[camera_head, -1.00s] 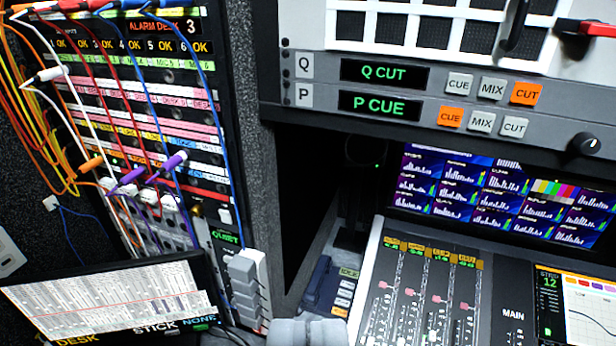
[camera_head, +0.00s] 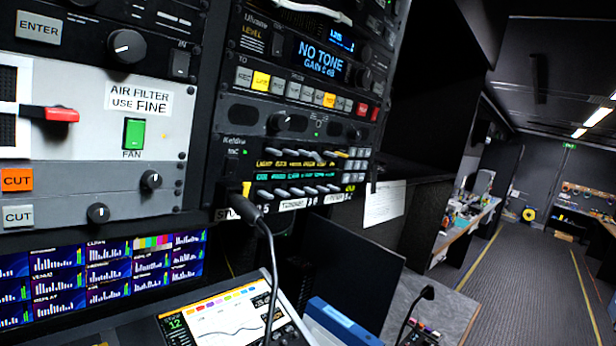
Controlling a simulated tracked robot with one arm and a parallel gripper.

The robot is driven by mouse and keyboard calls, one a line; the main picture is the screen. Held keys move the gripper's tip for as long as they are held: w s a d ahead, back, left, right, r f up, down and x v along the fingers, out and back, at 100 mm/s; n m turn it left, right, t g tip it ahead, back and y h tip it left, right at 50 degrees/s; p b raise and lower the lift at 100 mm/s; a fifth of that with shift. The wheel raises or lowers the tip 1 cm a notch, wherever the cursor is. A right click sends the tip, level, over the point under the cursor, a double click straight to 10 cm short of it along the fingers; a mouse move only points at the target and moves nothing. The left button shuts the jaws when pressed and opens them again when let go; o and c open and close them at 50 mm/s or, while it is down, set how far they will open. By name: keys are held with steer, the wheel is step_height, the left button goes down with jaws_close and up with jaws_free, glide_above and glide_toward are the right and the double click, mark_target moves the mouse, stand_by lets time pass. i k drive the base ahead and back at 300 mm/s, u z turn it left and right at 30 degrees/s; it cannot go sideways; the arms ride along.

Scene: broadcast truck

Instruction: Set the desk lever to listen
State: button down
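No lever that I can read as the desk lever shows. Two rows of small grey levers (camera_head: 300,190) sit on a dark rack unit right of centre, with lit text strips between and above them. White labels (camera_head: 293,204) under the lower row are too small or partly covered to read fully, and I cannot read "desk" or "listen" there. A red-handled lever (camera_head: 61,114) sticks out at the left, beside the air filter panel (camera_head: 125,118). My gripper is not in view.
A black gooseneck microphone (camera_head: 246,208) rises in front of the rack. Below are a screen with a curve (camera_head: 230,318), a dark monitor (camera_head: 352,270) and a blue box (camera_head: 340,322). A clear aisle (camera_head: 525,275) runs back at the right.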

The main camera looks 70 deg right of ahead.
mark_target(318, 160)
steer(key=z, duration=1.55)
